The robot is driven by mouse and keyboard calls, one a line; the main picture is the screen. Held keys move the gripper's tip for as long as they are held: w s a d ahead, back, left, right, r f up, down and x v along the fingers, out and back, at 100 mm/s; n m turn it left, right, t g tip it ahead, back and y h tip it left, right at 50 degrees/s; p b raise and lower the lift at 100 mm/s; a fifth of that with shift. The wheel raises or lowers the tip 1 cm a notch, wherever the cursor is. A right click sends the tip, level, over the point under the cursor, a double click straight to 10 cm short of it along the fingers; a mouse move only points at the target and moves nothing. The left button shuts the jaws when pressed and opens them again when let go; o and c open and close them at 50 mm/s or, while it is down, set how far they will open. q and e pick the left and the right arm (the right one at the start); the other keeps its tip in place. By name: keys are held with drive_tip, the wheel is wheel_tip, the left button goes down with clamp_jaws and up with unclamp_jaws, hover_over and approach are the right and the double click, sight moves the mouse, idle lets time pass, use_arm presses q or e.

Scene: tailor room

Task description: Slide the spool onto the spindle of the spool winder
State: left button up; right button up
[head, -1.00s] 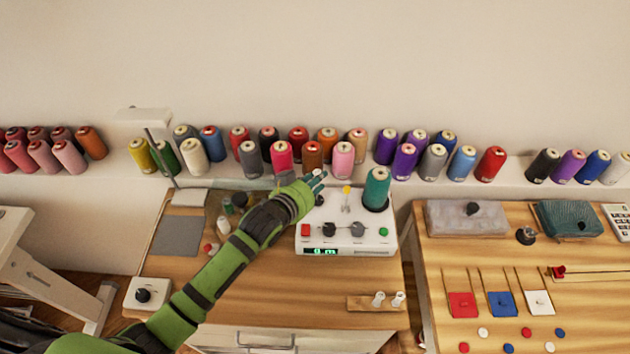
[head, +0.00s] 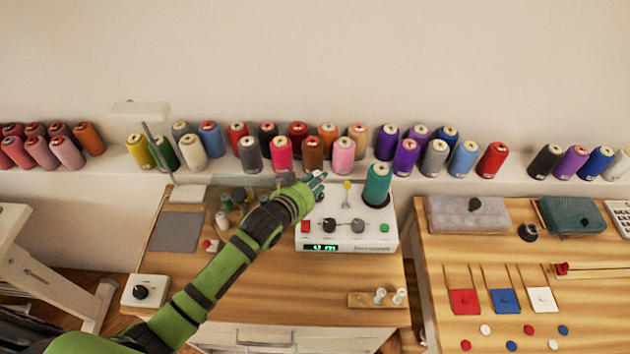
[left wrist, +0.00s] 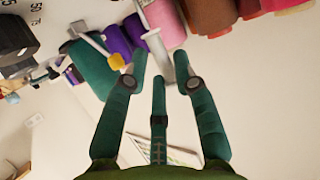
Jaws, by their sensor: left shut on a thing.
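The spool winder (head: 346,236) is a white box on the wooden table, with a lit green display, a red and a green button and two dark knobs. A teal thread cone (head: 376,183) stands on its back right. A yellow-tipped post (head: 347,186) rises beside it and also shows in the left wrist view (left wrist: 115,62). My left gripper (head: 318,181) is over the winder's back left corner, its fingers (left wrist: 162,68) shut on a small white spool (left wrist: 158,50). The fingers mostly hide the spool in the head view. I cannot make out the spindle clearly. My right gripper is out of view.
A wooden strip (head: 362,299) with two small white spools lies at the table's front right. Several thread cones line the shelf behind. A lamp (head: 141,109) stands at back left and a dial box (head: 143,290) at front left. Bare wood lies before the winder.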

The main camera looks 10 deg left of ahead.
use_arm(q)
drive_tip(key=shift+f+b, duration=0.45)
drive_tip(key=shift+f, duration=0.4)
drive_tip(key=shift+f+b, duration=0.5)
drive_tip(key=shift+f, duration=0.35)
drive_tip(key=o, duration=0.8)
drive_tip(key=v, duration=1.2)
drive_tip(key=shift+r, duration=0.1)
